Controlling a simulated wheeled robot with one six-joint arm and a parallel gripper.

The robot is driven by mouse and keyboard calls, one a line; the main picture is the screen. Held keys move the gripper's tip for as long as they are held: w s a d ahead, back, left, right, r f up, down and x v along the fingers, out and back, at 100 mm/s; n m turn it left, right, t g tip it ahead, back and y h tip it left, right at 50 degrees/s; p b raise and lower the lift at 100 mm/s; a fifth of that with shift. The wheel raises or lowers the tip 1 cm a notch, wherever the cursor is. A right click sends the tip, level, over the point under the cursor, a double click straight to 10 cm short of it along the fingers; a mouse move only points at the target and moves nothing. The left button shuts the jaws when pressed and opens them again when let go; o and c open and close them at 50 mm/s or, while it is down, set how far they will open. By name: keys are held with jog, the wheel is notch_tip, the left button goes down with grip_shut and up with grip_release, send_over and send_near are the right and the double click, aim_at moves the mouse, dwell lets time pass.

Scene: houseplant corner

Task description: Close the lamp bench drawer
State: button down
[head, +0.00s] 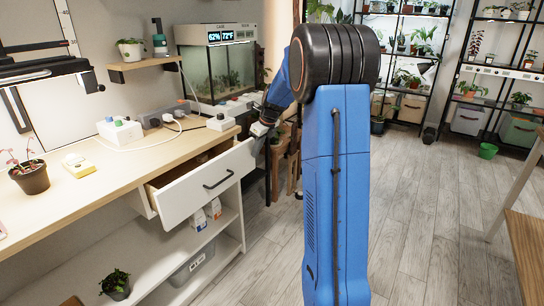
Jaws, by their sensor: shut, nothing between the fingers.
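The lamp bench drawer (190,195) is pulled out from under the pale wood bench top (95,190). It has a white front with a dark bar handle (217,181), and a strip of its inside shows behind the front. My gripper (261,130) is small in view, shut and empty, near the upper right corner of the drawer front. I cannot tell whether it touches the drawer. My blue arm hides part of the area around it.
On the bench stand a potted plant (30,177), a yellow device (78,165) and several white boxes with cables. A glass tank (218,70) stands behind. Below the drawer is an open shelf with packets and a bin (190,266).

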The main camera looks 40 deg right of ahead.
jog(key=w+a, duration=0.3)
jog(key=w, duration=0.5)
jog(key=shift+w+r, duration=0.2)
